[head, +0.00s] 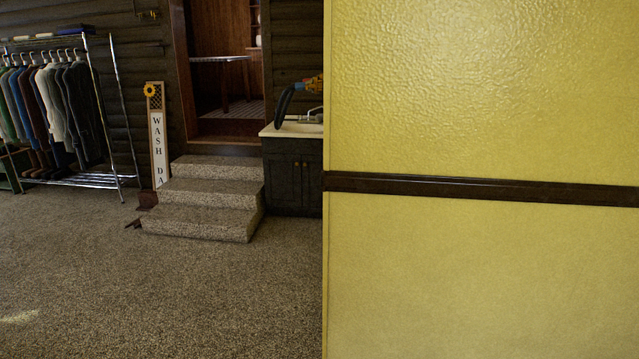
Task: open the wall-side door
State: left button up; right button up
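A large yellow panel (480,270) with a textured surface fills the right half of the head view, very close to me. A dark horizontal band (480,188) crosses it, with yellow above and below. I cannot tell whether this panel is the wall-side door or the side of something. No handle shows on it. Farther back, a doorway (180,75) with a brown wooden frame stands open at the top of the steps. The dark cabinet (291,175) under the sink has small doors with knobs, which look shut. Neither of my grippers is in view.
Speckled steps (205,195) lead up to the doorway. A clothes rack (60,110) with hanging garments stands at the left, near a "WASH DA" sign (158,145). A pale sink counter (290,130) is partly hidden by the panel. The carpet (170,295) at front left is clear.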

aim_at(313, 165)
jog(key=i+j+u, duration=0.25)
jog(key=i+j, duration=0.15)
jog(key=i+j+u, duration=0.55)
jog(key=i, duration=0.3)
jog(key=i+j+u, duration=0.15)
jog(key=i+u, duration=0.15)
jog(key=i, duration=0.15)
jog(key=i+z, duration=0.45)
jog(key=i, duration=0.3)
jog(key=i+j+z, duration=0.2)
jog(key=i+z, duration=0.2)
jog(key=i, duration=0.3)
jog(key=i+l+z, duration=0.2)
jog(key=i, duration=0.55)
jog(key=i+j+z, duration=0.25)
jog(key=i, duration=0.55)
jog(key=i+z, duration=0.2)
jog(key=i, duration=0.55)
